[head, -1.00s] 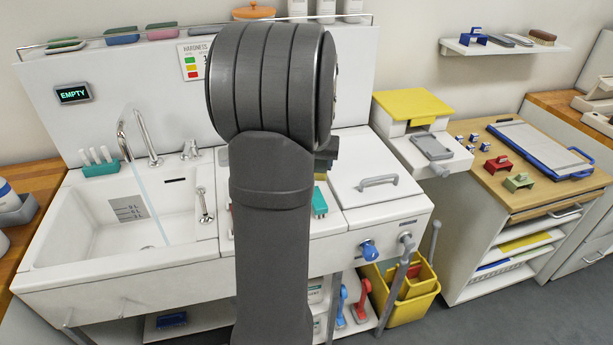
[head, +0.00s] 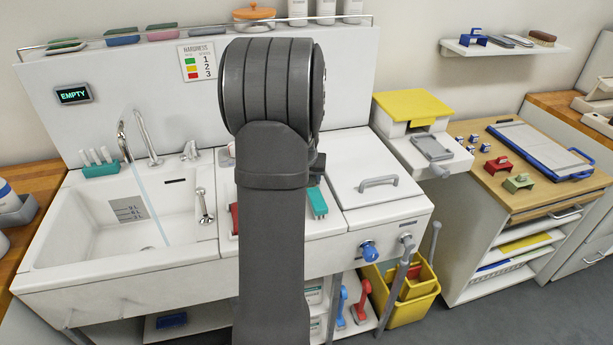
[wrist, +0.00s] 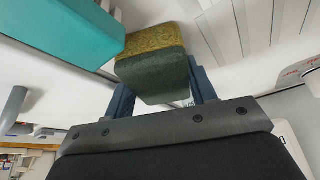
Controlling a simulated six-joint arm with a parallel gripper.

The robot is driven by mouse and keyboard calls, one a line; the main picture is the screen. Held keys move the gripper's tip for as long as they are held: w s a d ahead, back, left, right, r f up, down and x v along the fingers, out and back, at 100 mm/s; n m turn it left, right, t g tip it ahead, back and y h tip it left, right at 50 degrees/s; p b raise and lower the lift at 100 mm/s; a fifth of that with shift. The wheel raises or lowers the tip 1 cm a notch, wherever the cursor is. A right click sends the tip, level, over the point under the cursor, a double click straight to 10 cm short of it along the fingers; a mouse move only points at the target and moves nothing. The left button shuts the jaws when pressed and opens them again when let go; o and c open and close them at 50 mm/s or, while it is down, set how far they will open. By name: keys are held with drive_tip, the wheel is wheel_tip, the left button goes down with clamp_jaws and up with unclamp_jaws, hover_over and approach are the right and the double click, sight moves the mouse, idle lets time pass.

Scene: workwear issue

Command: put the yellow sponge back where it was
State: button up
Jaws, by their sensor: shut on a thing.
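The yellow sponge (wrist: 150,42) shows in the wrist view with a yellow face and a dark grey-green side. My gripper (wrist: 159,75) is shut on it, one blue finger on each side. In the head view my arm hides the sponge and nearly all of the gripper. My arm hides part of the sink unit's middle.
A teal object (head: 317,202) stands on the drainboard right of my arm; a teal block (wrist: 75,30) is close beside the sponge in the wrist view. The orange-lidded pot (head: 254,14) and white containers (head: 326,10) stand on the ledge. The sink basin (head: 120,220) is left.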

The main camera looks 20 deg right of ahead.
drive_tip(key=o, duration=1.2)
drive_tip(key=shift+f, duration=0.15)
drive_tip(key=shift+o, duration=0.4)
drive_tip(key=shift+s, duration=0.1)
drive_tip(key=shift+f, duration=0.1)
drive_tip(key=shift+d+r, duration=0.1)
drive_tip(key=shift+r, duration=0.15)
drive_tip(key=v, duration=1.2)
drive_tip(key=shift+r, duration=0.1)
